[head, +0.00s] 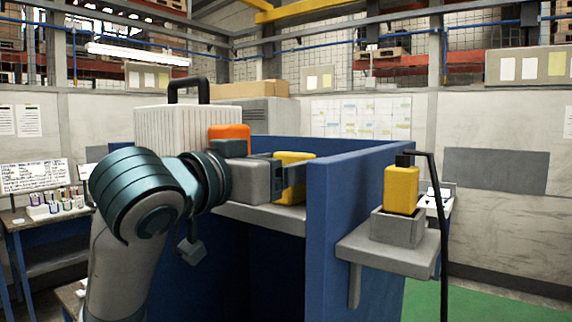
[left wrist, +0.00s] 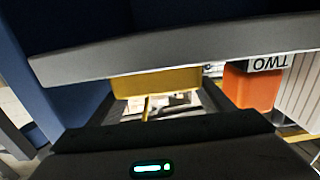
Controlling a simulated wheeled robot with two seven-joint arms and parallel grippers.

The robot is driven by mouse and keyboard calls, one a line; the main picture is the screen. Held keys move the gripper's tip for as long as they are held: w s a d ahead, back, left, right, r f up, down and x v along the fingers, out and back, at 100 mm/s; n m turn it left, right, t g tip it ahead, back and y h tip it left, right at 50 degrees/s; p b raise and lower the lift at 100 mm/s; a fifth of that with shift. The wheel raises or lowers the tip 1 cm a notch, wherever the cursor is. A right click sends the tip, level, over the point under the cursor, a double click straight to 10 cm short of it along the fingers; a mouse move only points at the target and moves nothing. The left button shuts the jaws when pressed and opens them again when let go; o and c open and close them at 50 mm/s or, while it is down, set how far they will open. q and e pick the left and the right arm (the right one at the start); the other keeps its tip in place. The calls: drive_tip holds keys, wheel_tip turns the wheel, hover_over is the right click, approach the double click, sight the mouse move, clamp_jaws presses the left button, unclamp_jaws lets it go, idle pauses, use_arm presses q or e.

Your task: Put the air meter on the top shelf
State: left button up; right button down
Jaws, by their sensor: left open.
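Two yellow devices show, and I cannot tell for sure which is the air meter. One yellow block (head: 296,190) stands on the grey shelf inside the blue booth, partly hidden by my left gripper (head: 293,172). The left gripper is open, with its fingers at this block. In the left wrist view the yellow block (left wrist: 155,83) shows between the dark fingers, below a grey slab edge (left wrist: 180,55). I cannot tell whether they touch. The other yellow device (head: 401,190), with a black top, stands upright in a grey holder (head: 398,228) on the right side shelf. My right gripper is not in view.
An orange object (head: 228,132) is behind my left wrist; in the left wrist view it (left wrist: 250,88) sits beside a "TWO" label (left wrist: 281,62). A blue panel (head: 335,220) stands right of the gripper. A black post (head: 440,230) stands by the side shelf.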

use_arm(q)
drive_tip(key=shift+r, duration=0.2)
drive_tip(key=shift+s+a+f, duration=0.15)
drive_tip(key=shift+s+a, duration=0.05)
drive_tip(key=shift+s, duration=0.05)
drive_tip(key=b+v, duration=0.4)
drive_tip(key=v, duration=0.7)
drive_tip(key=shift+s+b, duration=0.2)
drive_tip(key=shift+b, duration=0.15)
drive_tip(key=shift+a, duration=0.15)
